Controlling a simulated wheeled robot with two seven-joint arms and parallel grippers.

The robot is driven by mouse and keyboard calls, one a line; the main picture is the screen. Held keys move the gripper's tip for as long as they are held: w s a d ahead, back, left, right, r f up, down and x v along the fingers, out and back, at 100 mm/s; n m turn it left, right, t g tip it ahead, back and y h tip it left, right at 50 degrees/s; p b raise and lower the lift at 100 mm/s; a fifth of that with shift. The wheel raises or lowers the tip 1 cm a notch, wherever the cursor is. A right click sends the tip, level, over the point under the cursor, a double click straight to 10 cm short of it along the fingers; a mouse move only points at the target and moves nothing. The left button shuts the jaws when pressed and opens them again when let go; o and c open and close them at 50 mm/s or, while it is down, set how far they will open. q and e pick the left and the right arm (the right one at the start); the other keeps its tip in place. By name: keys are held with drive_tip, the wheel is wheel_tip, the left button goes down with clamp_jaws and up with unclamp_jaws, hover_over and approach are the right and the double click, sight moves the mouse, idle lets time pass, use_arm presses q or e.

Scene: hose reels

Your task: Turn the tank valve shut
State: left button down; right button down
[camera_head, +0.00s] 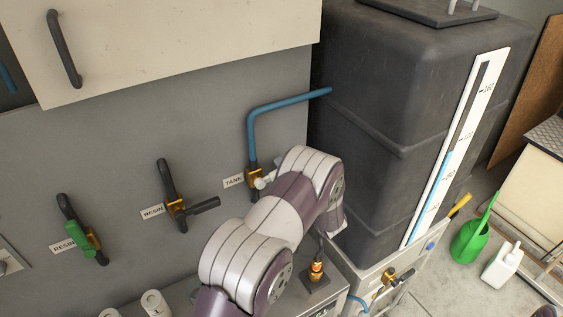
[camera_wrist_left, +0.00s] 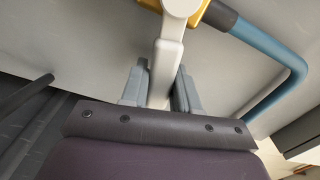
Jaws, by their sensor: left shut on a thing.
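The tank valve (camera_head: 252,176) is a brass body on the blue pipe (camera_head: 287,101), beside a TANK label (camera_head: 234,181) on the grey wall panel. Its pale lever (camera_head: 263,181) shows only at its hub end; my left arm hides the rest in the head view. In the left wrist view the pale lever (camera_wrist_left: 167,60) runs from the yellow valve body (camera_wrist_left: 221,16) down between the grey fingers of my left gripper (camera_wrist_left: 159,86). The gripper is shut on the lever. My right gripper is not in view.
Two RESIN valves sit to the left, one with a black lever (camera_head: 205,206) and one with a green handle (camera_head: 78,237). A large dark tank (camera_head: 372,115) with a level gauge (camera_head: 447,155) stands close on the right. A cabinet (camera_head: 170,38) overhangs above.

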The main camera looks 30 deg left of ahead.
use_arm(q)
drive_tip(key=shift+f+m, duration=0.9)
drive_tip(key=shift+m, duration=0.4)
drive_tip(key=c, duration=0.9)
unclamp_jaws()
drive_tip(key=shift+d, duration=0.1)
drive_tip(key=shift+d, duration=0.2)
drive_tip(key=b+v, duration=0.3)
drive_tip(key=v, duration=0.9)
drive_tip(key=shift+s, duration=0.1)
